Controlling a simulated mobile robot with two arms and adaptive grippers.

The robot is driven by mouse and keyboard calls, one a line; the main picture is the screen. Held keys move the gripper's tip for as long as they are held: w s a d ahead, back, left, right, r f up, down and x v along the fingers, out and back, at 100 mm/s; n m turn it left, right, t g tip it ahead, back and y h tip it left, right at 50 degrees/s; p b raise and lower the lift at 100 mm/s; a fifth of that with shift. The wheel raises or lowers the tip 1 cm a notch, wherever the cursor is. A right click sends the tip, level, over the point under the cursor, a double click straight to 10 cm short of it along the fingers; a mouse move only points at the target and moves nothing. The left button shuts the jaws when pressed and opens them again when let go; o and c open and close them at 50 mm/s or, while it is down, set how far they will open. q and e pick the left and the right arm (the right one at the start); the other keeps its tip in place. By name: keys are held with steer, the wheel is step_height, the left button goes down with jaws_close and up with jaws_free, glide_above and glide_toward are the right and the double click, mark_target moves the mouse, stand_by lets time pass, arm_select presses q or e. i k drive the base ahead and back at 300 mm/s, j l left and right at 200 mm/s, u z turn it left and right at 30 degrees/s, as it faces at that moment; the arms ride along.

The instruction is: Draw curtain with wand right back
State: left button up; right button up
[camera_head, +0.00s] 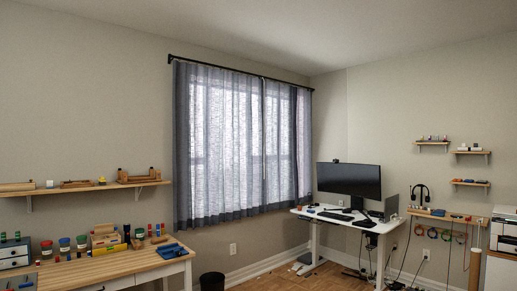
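A grey, partly see-through curtain (225,150) hangs over a bright window on the far wall. It hangs from a dark rod (215,67) that slopes down to the right in the picture. A second curtain part (280,140) hangs to the right and ends near the room corner. A thin, upright line that looks like the wand (264,130) hangs where the two parts meet. The curtain covers most of the window, with its hem low on the wall. Neither of my grippers shows in the head view.
A white standing desk (330,219) with a monitor (348,180) stands right of the curtain, close to its right lower edge. A wooden workbench (95,268) with jars and tools is at lower left. A black bin (212,281) stands below the curtain. Floor between them looks open.

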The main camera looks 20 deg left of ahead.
mark_target(257, 104)
steer(key=i+j+u, duration=0.25)
steer(key=u, duration=0.15)
steer(key=i+j+u, duration=0.55)
steer(key=u, duration=0.2)
steer(key=i+u, duration=0.4)
steer(key=i+j, duration=0.15)
steer(key=i, duration=0.4)
steer(key=i+j, duration=0.15)
steer(key=i, duration=0.4)
steer(key=i+l+z, duration=0.25)
steer(key=i+z, duration=0.2)
steer(key=i+l+z, duration=0.15)
steer(key=i+z, duration=0.7)
steer(key=i+j+z, duration=0.2)
steer(key=i+z, duration=0.2)
steer(key=i+l, duration=0.1)
steer(key=i, duration=0.85)
steer(key=i+l, duration=0.1)
steer(key=i, duration=0.8)
